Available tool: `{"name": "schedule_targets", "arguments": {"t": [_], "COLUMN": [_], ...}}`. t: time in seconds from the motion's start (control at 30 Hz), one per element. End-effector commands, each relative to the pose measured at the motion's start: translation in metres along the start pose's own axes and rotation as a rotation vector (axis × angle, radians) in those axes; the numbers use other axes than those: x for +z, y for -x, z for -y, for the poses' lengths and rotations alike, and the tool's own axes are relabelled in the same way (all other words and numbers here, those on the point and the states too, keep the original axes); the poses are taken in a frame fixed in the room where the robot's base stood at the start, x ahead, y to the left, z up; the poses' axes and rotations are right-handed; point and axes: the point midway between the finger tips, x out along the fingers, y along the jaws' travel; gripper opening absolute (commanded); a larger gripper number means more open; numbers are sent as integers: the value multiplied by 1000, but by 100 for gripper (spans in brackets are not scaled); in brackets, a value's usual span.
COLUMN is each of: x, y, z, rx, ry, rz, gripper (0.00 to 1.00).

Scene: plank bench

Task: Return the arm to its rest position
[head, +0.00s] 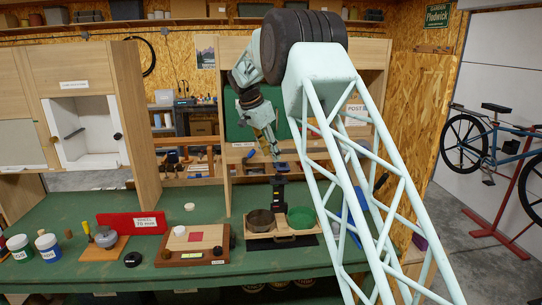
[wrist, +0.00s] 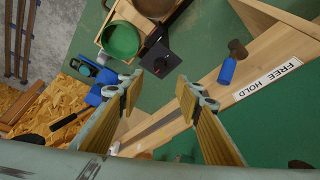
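My gripper (head: 271,150) hangs above the back of the green bench (head: 130,205) in the head view, its fingers pointing down. In the wrist view my gripper (wrist: 160,92) shows two wood-coloured fingers spread apart, with nothing between them. It is open and empty. My pale green lattice arm rises from the lower right and bends over to the left at the black joint. The arm hides part of the bench's right side.
A wooden tray (head: 256,239) holds a dark bowl (head: 260,220) and a green bowl (head: 301,217), with a black device (head: 279,196) behind. A wooden board (head: 167,258), red sign (head: 131,222) and jars (head: 48,246) stand left. A blue-handled tool (wrist: 228,70) lies near the FREE HOLD label (wrist: 268,79).

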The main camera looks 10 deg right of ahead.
Motion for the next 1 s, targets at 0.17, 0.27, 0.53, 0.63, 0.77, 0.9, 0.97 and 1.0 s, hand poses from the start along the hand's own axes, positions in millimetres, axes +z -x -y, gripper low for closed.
{"name": "schedule_targets", "arguments": {"t": [0.17,0.27,0.53,0.63,0.77,0.9,0.97,1.0], "x": [0,0,-1,-1,-1,0,0,0], "y": [0,0,9,19,34,52,58,64], "z": [0,0,-9,-18,-34,-54,-63,-69], "rx": [0,0,-4,-8,-15,-23,-26,-28], "ry": [0,0,17,34,63,97,113,122], "rz": [0,0,4,9,17,26,30,32], "gripper": [32,32,32,32,32,32,32,32]}}
